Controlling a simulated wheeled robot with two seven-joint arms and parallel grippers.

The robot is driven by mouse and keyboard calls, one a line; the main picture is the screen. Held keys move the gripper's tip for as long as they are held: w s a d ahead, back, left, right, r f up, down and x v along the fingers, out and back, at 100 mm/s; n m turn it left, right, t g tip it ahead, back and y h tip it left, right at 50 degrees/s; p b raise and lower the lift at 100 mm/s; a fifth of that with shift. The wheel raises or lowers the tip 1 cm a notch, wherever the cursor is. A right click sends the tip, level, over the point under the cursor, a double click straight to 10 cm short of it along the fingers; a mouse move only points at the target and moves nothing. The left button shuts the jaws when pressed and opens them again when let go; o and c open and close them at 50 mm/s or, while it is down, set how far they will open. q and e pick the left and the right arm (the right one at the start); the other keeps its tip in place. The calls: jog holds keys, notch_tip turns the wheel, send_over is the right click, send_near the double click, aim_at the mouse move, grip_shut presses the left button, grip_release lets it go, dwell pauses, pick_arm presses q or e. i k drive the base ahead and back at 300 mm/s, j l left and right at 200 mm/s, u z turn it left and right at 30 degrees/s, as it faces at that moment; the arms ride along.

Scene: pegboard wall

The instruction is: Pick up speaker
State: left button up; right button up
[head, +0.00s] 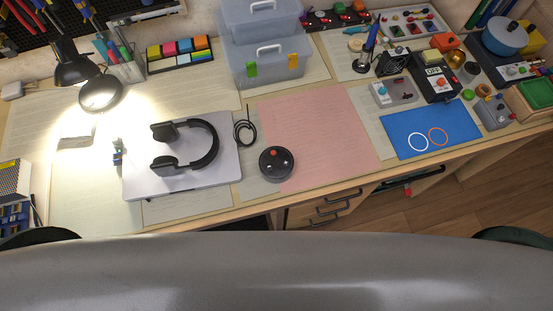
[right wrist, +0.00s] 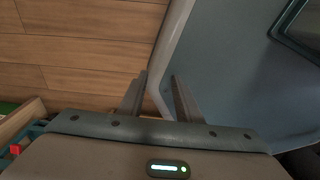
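A round dark puck-like device (head: 277,164) with a red button on top lies near the front edge of the desk, beside the pink mat. It may be the speaker; no other thing in view looks more clearly like one. My right gripper (right wrist: 158,77) shows in the right wrist view, its two fingers apart with nothing between them. It points down toward the wooden floor and a grey-blue surface, away from the desk objects. My left gripper is not in view, and neither gripper shows in the head view.
Black headphones (head: 188,146) rest on a closed silver laptop (head: 133,183), left of the round device, with a coiled black cable (head: 244,128) between. The pink mat (head: 320,130) is clear. A blue mat (head: 408,145) and small electronics lie right. A lit lamp (head: 75,70) stands left.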

aim_at(279, 174)
jog(key=l+u, duration=0.75)
jog(key=k+l+u, duration=0.2)
jog(key=l+u, duration=0.15)
jog(key=l, duration=0.1)
